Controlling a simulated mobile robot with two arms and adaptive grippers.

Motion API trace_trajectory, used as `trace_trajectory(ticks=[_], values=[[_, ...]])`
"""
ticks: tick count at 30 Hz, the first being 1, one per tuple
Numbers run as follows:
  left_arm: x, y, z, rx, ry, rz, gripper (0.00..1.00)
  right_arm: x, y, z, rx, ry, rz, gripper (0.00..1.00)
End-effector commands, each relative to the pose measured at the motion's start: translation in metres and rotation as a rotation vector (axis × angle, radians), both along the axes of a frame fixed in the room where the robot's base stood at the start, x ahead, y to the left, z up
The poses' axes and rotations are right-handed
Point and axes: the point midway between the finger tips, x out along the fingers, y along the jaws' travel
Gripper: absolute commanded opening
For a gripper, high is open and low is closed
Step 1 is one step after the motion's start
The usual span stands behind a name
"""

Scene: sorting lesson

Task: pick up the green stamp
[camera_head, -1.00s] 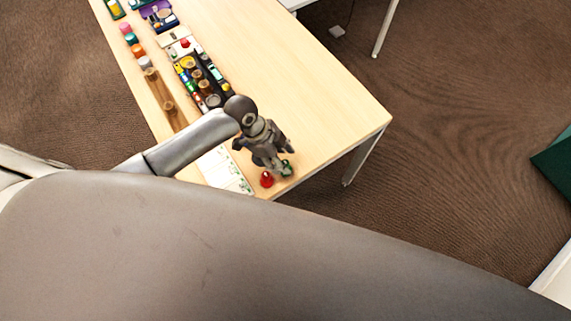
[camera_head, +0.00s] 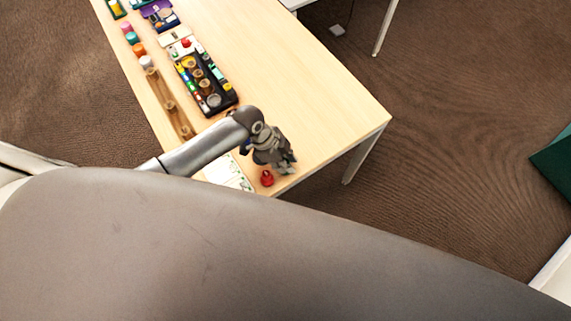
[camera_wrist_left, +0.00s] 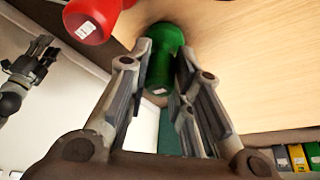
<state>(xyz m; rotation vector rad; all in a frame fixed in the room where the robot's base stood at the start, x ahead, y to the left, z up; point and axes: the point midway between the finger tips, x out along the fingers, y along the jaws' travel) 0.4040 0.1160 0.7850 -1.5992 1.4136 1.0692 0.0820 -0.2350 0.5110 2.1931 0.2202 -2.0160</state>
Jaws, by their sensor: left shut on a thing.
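The green stamp (camera_wrist_left: 163,45) stands between the fingers of my left gripper (camera_wrist_left: 163,90) in the left wrist view. The fingers are shut on it, one on each side. In the head view the left gripper (camera_head: 286,168) is over the near right end of the table and largely hides the green stamp. I cannot tell whether the stamp still touches the table. A red stamp (camera_head: 267,178) stands just left of the gripper; it also shows in the left wrist view (camera_wrist_left: 92,16). A dark gripper, seemingly my right one (camera_wrist_left: 32,62), shows at the left of the wrist view; its jaw state is unclear.
A white sheet with green marks (camera_head: 228,172) lies left of the gripper. A black tray (camera_head: 214,106) of small items, a wooden rack (camera_head: 160,90) and several colored pots line the table's left side. The table's (camera_head: 310,85) middle and right are clear.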

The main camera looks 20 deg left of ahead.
Motion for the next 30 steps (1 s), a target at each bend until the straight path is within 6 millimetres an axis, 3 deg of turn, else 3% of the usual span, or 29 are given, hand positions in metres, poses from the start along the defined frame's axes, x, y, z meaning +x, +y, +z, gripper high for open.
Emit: trace_trajectory(ticks=[10,17,25,30], values=[[0.001,0.000,0.004,-0.001,-0.002,0.000,0.01,0.005,0.003,0.000,0.004,-0.008,0.001,0.40],[0.001,0.000,0.030,0.000,-0.004,-0.003,0.01,0.005,0.002,-0.002,0.004,-0.008,0.001,0.40],[0.003,0.055,0.090,0.007,-0.006,-0.001,0.01,0.006,0.000,-0.020,0.001,-0.009,0.003,0.40],[0.003,0.096,0.106,0.006,-0.001,0.001,0.01,0.006,-0.001,-0.034,-0.001,-0.008,0.003,0.40]])
